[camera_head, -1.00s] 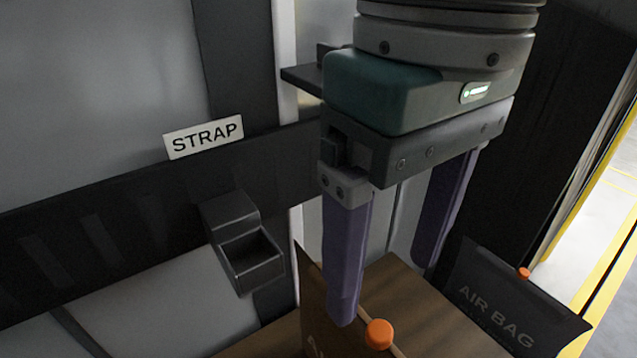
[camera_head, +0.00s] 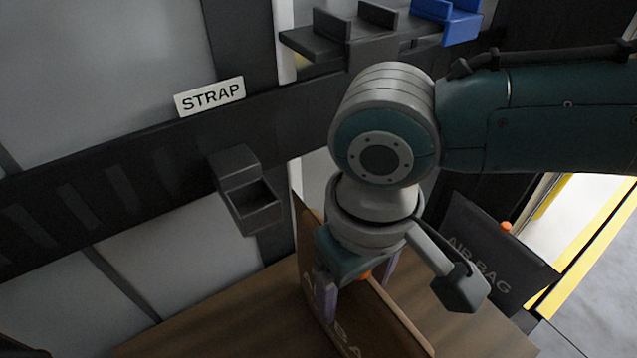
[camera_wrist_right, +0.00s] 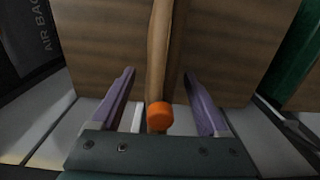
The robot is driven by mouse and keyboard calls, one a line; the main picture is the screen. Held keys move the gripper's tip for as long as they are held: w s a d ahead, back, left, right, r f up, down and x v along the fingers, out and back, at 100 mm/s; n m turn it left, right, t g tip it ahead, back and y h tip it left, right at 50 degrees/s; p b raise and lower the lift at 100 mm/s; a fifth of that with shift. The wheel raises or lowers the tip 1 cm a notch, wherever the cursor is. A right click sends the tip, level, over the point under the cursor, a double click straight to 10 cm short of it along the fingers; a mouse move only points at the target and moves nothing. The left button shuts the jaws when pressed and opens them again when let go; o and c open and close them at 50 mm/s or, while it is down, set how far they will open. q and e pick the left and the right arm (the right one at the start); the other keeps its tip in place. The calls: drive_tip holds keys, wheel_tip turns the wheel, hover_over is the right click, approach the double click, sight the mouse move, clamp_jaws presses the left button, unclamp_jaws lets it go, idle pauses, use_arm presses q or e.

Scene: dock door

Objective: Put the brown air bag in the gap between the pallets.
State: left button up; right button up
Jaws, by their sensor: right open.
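The brown air bag (camera_head: 310,262) stands upright as a thin panel with faint lettering on its face. Its orange cap (camera_head: 365,274) is partly hidden behind my gripper. My right gripper (camera_head: 357,290) is open, pointing down, with one finger on each side of the bag. In the right wrist view the bag's edge (camera_wrist_right: 158,55) and orange cap (camera_wrist_right: 160,116) lie between the two open fingers (camera_wrist_right: 160,76), with space on both sides. I cannot make out the gap between the pallets. My left gripper is not in view.
A black air bag (camera_head: 488,262) with an orange cap stands to the right. Brown wood-grain surface (camera_head: 220,310) lies below. A STRAP label (camera_head: 210,97) and a small black open holder (camera_head: 247,195) are on the left. A blue bracket (camera_head: 450,20) is at the top.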

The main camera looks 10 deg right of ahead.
drive_tip(key=shift+f, duration=0.45)
drive_tip(key=shift+c, duration=0.3)
clamp_jaws()
drive_tip(key=shift+r, duration=0.1)
idle(0.7)
